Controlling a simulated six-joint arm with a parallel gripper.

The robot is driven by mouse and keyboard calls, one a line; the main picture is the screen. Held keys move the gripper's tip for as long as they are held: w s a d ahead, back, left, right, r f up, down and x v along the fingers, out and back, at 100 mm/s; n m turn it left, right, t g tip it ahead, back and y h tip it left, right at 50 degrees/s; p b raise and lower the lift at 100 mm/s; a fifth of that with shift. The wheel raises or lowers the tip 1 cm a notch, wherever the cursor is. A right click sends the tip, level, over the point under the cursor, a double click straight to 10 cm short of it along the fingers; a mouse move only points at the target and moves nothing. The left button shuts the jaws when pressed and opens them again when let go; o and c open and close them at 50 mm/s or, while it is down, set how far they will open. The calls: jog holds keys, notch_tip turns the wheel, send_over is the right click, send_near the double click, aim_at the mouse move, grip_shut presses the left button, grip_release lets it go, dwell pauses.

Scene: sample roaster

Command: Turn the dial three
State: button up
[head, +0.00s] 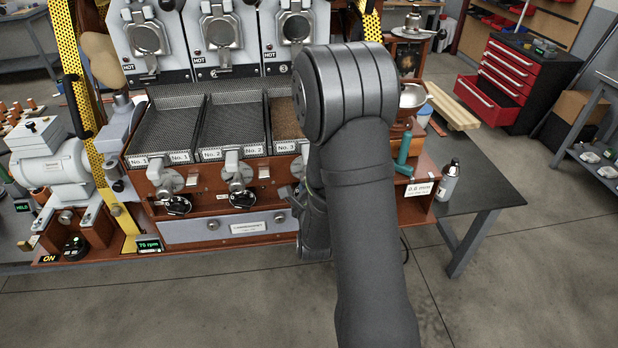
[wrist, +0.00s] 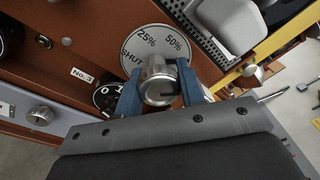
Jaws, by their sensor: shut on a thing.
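In the wrist view, a pale round dial plate (wrist: 150,46) is marked SHUT, 25% and 50%; its lower part is hidden by my gripper. A round metal knob (wrist: 156,72) stands out from it. My gripper's (wrist: 160,92) blue fingers are shut on this knob, one on each side. I cannot tell which mark the knob points to. A small "No. 3" label (wrist: 82,74) is on the brown panel to the left.
A black knob (wrist: 105,97) sits close to the left finger, partly hidden by it. A perforated metal part (wrist: 205,35) and a yellow edge (wrist: 262,68) lie to the right. In the head view, the No. 1 lever (head: 171,183) and No. 2 lever (head: 237,176) stand to the left.

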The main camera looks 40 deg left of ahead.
jog(key=m, duration=0.4)
jog(key=shift+f+m, duration=0.1)
jog(key=shift+m, duration=0.2)
jog(key=shift+m+g, duration=0.4)
jog(key=shift+m, duration=2.1)
jog(key=o, duration=1)
jog(key=v, duration=1.7)
jog(key=shift+s+r, duration=0.2)
jog(key=shift+r, duration=0.05)
